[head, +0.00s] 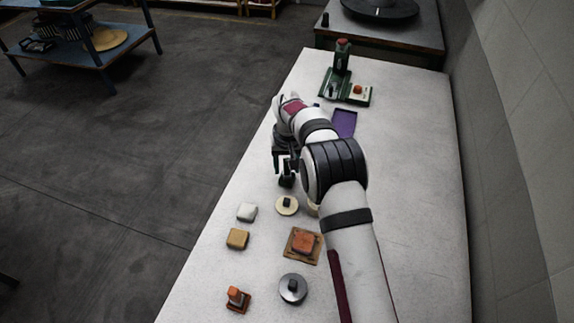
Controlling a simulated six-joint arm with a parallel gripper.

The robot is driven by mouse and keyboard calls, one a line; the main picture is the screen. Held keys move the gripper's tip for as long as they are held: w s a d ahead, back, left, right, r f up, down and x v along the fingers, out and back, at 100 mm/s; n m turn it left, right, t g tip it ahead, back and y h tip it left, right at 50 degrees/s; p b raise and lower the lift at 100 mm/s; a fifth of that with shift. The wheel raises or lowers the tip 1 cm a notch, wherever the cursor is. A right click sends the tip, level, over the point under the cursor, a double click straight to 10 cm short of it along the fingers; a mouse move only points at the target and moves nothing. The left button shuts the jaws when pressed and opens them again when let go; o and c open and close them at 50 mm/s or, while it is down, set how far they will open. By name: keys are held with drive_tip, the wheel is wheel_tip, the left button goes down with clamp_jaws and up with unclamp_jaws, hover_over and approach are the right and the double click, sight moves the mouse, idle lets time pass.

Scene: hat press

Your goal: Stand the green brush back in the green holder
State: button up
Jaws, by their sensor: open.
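My gripper (286,168) is open and points down at the left side of the white table. A small dark green piece (287,182) shows right at its fingertips. It may be the green brush, but it is too small to tell, and I cannot tell whether the fingers touch it. At the far end of the table is a green stand (342,60) with an upright body, a red top and a flat green base. I cannot tell whether this is the green holder. My arm covers part of the table's middle.
Near the gripper are a round cream disc with a dark knob (287,206), a white block (247,212) and a tan block (237,239). Closer are an orange block on a brown base (303,244) and a grey disc (292,289). A purple tray (344,123) lies beyond my arm.

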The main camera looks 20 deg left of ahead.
wheel_tip(320, 180, up, 12)
drive_tip(key=s, duration=0.1)
drive_tip(key=s+d+r+m, duration=0.3)
drive_tip(key=s+d+r, duration=0.55)
drive_tip(key=d, duration=0.45)
drive_tip(key=s+d+f+m, duration=0.1)
drive_tip(key=s+d+m, duration=0.2)
drive_tip(key=s, duration=1)
drive_tip(key=s+d+f+m+g+y, duration=0.1)
drive_tip(key=s+d+m, duration=0.3)
drive_tip(key=s, duration=1)
drive_tip(key=d+f, duration=0.1)
drive_tip(key=d, duration=0.2)
drive_tip(key=shift+d, duration=0.3)
